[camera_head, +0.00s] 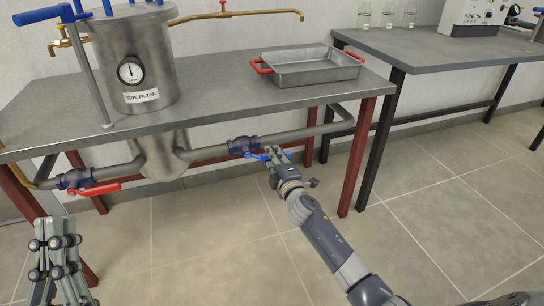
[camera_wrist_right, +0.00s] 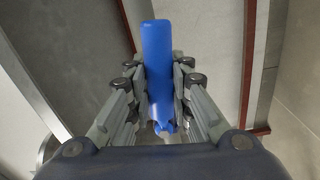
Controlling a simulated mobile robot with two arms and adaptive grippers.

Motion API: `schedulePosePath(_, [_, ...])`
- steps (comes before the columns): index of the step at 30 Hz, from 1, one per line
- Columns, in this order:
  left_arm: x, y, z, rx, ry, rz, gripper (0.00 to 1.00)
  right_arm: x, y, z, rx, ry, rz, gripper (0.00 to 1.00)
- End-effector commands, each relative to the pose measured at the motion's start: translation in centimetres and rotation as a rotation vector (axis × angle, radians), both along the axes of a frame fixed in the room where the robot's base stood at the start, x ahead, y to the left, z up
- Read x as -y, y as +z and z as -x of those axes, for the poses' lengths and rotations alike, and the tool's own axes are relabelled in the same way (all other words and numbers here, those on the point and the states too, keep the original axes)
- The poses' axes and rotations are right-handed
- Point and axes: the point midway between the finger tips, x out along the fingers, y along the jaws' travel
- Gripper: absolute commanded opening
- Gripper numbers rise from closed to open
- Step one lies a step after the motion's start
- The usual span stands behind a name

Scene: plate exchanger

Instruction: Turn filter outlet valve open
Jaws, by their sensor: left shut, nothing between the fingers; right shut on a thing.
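The steel side filter (camera_head: 133,60) stands through the bench, with pipes running from its lower part under the table. On the pipe to its right sits a dark valve body (camera_head: 241,144) with a blue lever (camera_head: 254,156). My right gripper (camera_head: 271,154) is shut on this blue lever; in the right wrist view the lever (camera_wrist_right: 156,50) lies between the two fingers. On the left pipe another dark valve (camera_head: 75,179) has a red lever (camera_head: 97,189) lying roughly along the pipe. My left gripper (camera_head: 55,232) is shut and empty at the lower left, apart from the valves.
The steel bench (camera_head: 220,92) overhangs the pipes and has red legs (camera_head: 355,160). A metal tray (camera_head: 312,70) with red handles stands on it. A second table (camera_head: 430,45) with bottles and a control box is at right. The tiled floor (camera_head: 440,220) in front is clear.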

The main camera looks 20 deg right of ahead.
Motion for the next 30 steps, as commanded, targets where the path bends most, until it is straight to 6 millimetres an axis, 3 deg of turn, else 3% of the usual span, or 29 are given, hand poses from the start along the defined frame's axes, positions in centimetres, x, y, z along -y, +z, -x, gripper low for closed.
schedulePosePath(6, [0.2, -3.0, -2.3, -0.194, 0.011, -0.056, 0.0, 0.2, 1.0, 0.0, -0.01, -0.001, 0.105, 0.0])
schedulePosePath(12, [0.2, -4.7, -3.2, -0.288, 0.016, -0.082, 0.0, 0.1, 1.2, 0.0, -0.015, 0.0, 0.153, 0.0])
schedulePosePath(27, [0.2, -5.4, -3.4, -0.317, 0.018, -0.091, 0.0, 0.1, 1.3, 0.0, -0.016, 0.001, 0.171, 0.0])
schedulePosePath(28, [0.2, -5.4, -3.4, -0.317, 0.018, -0.091, 0.0, 0.1, 1.3, 0.0, -0.016, 0.001, 0.171, 0.22])
schedulePosePath(30, [0.2, -5.3, -3.4, -0.317, 0.018, -0.091, 0.0, 0.1, 1.3, 0.0, -0.016, 0.001, 0.169, 0.38])
